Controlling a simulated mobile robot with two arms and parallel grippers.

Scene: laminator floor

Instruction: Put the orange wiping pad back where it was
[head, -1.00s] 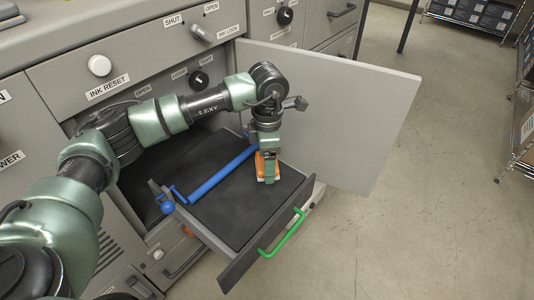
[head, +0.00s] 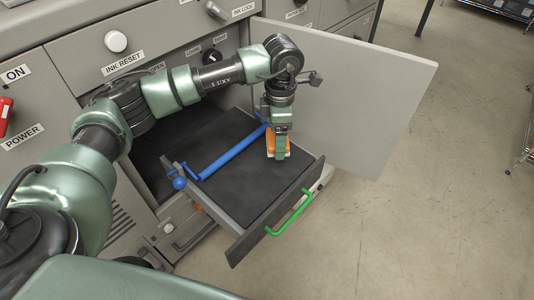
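The orange wiping pad (head: 270,143) is at my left gripper (head: 277,154), over the right part of the pulled-out drawer's dark bed (head: 235,190). The gripper points down, and its fingers hide much of the pad. The gripper appears shut on the pad, with orange showing beside and below the fingers. I cannot tell whether the pad touches the bed. A blue bar (head: 232,152) lies across the bed, to the left of the pad. My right gripper is not in view.
The drawer has a green handle (head: 289,213) at its front. An open grey door panel (head: 345,95) stands close behind and right of my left gripper. The machine front (head: 70,70) with knobs is at the left. The floor (head: 430,220) at the right is clear.

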